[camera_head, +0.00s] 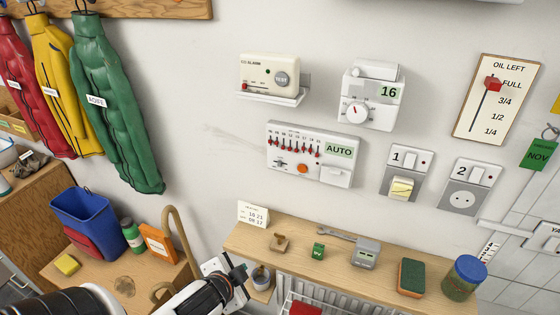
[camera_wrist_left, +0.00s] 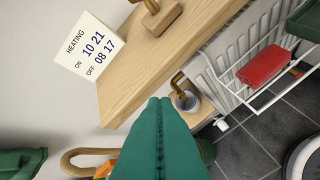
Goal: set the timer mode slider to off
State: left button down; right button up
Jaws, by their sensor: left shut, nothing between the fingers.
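The timer panel (camera_head: 344,176) is a white box on the wall with a row of red pins and an orange knob (camera_head: 303,168). Its green display (camera_head: 339,150) reads AUTO. A small dark slider-like mark (camera_head: 280,163) sits at its lower left; its labels are too small to read. My left gripper (camera_head: 243,270) is below and left of the panel, near the left end of the wooden shelf, apart from the panel. My right gripper is not in view.
An alarm box (camera_head: 269,72) and a thermostat (camera_head: 372,96) are above the timer. The wooden shelf (camera_head: 330,262) below holds a heating card (camera_head: 253,214), a grey device (camera_head: 365,253), a sponge (camera_head: 411,276) and a jar (camera_head: 464,279). The wall between shelf and timer is clear.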

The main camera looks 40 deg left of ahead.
pick_arm(q)
jog(key=w+a+r+m+t, duration=0.2)
jog(key=r+m+t, duration=0.1)
jog(key=r, duration=0.2)
jog(key=w+a+r+m+t, duration=0.2)
jog(key=w+r+m, duration=0.1)
jog(key=r, duration=0.2)
jog(key=m+t+h, duration=0.3)
jog(key=m+h, duration=0.2)
jog(key=m, duration=0.2)
send_near(289, 164)
jog(key=w+p, duration=0.1)
jog(key=w, duration=0.1)
jog(key=w+p, duration=0.2)
jog(key=w, duration=0.1)
jog(key=shift+w+d, duration=0.3)
jog(key=shift+w+d+f, duration=0.1)
jog(key=shift+w, duration=0.35)
